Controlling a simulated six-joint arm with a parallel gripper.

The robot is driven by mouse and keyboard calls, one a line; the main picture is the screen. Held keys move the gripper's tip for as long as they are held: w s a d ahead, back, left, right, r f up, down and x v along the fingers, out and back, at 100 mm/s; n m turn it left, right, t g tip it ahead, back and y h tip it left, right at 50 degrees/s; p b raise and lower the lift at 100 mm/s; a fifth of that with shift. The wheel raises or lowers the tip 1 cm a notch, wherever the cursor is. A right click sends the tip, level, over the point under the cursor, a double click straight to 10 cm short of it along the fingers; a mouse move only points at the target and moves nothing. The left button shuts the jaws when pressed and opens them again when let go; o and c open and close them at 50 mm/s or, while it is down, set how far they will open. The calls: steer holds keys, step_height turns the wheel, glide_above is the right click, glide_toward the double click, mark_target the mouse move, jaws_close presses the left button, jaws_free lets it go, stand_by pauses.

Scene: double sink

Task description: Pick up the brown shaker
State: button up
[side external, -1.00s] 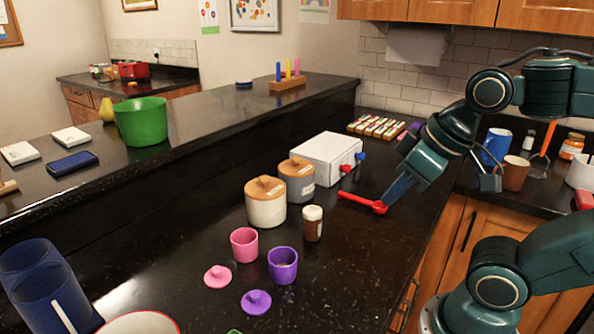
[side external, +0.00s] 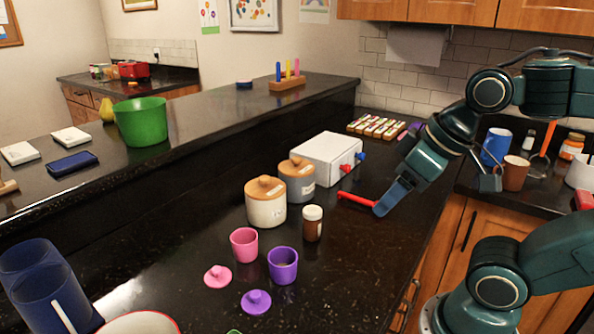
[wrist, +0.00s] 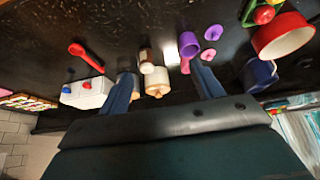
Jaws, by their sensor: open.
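The brown shaker (side external: 312,229) stands upright on the black counter, with a white lid and a pale label. It also shows in the wrist view (wrist: 146,62), between the fingers and beyond their tips. My gripper (side external: 384,207) is over the counter to the right of the shaker, apart from it. In the wrist view my gripper (wrist: 163,75) has its two blue fingers spread wide, with nothing held between them. In the side view, the fingers overlap the end of a red spoon (side external: 356,198).
A cream canister (side external: 266,210) and a grey canister (side external: 297,185) stand behind the shaker. A pink cup (side external: 244,244) and a purple cup (side external: 283,266) stand in front-left. A white box (side external: 327,157) is further back.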

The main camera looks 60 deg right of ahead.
steer(key=shift+w, duration=0.1)
steer(key=m+g+y, duration=0.2)
steer(key=m+y, duration=0.7)
steer(key=m, duration=0.8)
glide_above(313, 219)
steer(key=s+d, duration=0.2)
steer(key=s, duration=0.1)
step_height(313, 219, down, 11)
steer(key=d+f+m, duration=0.1)
steer(key=d+f+m+t+y, duration=0.1)
steer(key=d+m, duration=0.1)
steer(key=w+d+f+m+t+y, duration=0.1)
steer(key=d+m, duration=0.1)
steer(key=shift+f, duration=0.25)
steer(key=shift+d+f+m+t+y, duration=0.4)
steer(key=shift+d+m+y, duration=0.15)
steer(key=shift+m, duration=0.25)
steer(key=shift+x, duration=3.8)
